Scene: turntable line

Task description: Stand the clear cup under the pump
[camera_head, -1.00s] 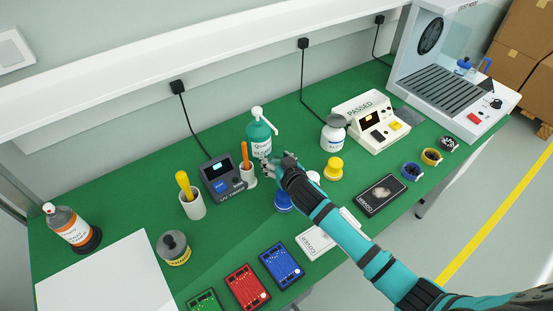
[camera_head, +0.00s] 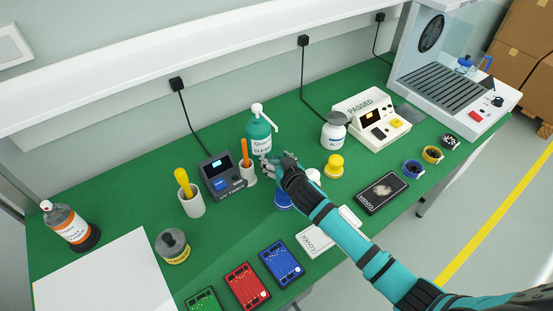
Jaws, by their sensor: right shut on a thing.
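The pump bottle (camera_head: 259,137) is teal with a white pump head and a spout that points right and down. It stands upright at the back middle of the green bench. My right gripper (camera_head: 269,163) is just in front of the bottle, low under the spout side. It is shut on a small, pale, see-through thing that looks like the clear cup. The fingers and the small scale hide most of it, so I cannot tell whether it touches the bench. My left gripper is not in view.
A white holder with an orange-handled tool (camera_head: 247,170) and a UV timer (camera_head: 221,176) stand close left of my gripper. Bare green bench lies behind the bottle.

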